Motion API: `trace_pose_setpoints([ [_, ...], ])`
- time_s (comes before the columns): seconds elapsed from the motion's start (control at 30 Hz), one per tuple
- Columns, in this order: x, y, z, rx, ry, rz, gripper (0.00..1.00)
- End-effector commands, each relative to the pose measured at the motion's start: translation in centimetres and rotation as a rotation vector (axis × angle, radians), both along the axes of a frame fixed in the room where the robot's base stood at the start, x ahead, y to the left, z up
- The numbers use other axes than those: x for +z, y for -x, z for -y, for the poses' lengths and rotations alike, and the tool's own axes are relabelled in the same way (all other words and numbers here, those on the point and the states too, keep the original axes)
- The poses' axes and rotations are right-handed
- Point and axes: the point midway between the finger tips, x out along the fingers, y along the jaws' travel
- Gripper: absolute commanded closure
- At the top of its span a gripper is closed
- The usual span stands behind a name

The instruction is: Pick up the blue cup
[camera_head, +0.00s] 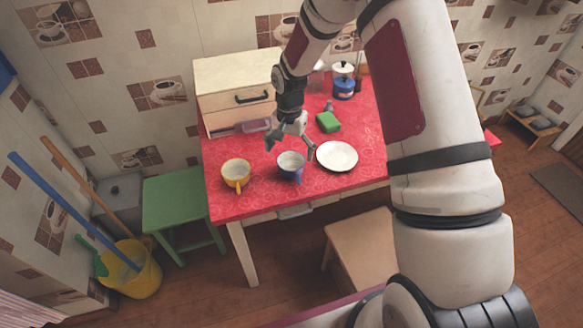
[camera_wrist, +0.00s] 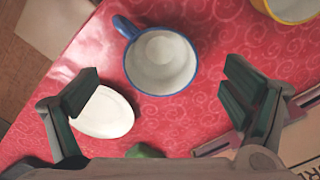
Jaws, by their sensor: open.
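The blue cup (camera_head: 290,170) stands upright on the red patterned table, near its front edge; its inside is pale. In the wrist view the blue cup (camera_wrist: 160,62) shows from above, with a blue rim and its handle toward the upper left. My gripper (camera_head: 290,144) is open and above the table, just behind and over the cup. In the wrist view my gripper's two fingers (camera_wrist: 160,95) are spread wide, and the cup appears ahead of and between them, untouched. The cup looks empty.
A yellow cup (camera_head: 236,173) stands left of the blue cup, and a white plate (camera_head: 337,156) lies to its right. A green sponge (camera_head: 328,122) is behind the plate. A cream bread box (camera_head: 236,88) and a blue canister (camera_head: 344,84) stand at the back.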

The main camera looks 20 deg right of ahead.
Motion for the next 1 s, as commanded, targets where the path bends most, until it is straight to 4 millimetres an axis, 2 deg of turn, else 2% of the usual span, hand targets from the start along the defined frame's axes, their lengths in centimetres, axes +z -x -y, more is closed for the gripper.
trace_pose_setpoints([
  [0.1,-1.3,0.1,0.0,0.002,0.000,-0.001,0.06],
  [0.3,-2.5,0.1,0.0,0.001,0.000,-0.001,0.06],
  [0.6,-6.4,0.2,-0.1,0.002,0.000,-0.001,0.06],
  [0.93,-7.0,0.1,-0.1,0.001,0.001,0.001,0.06],
  [1.0,-7.0,0.1,-0.1,0.001,0.001,0.001,0.22],
])
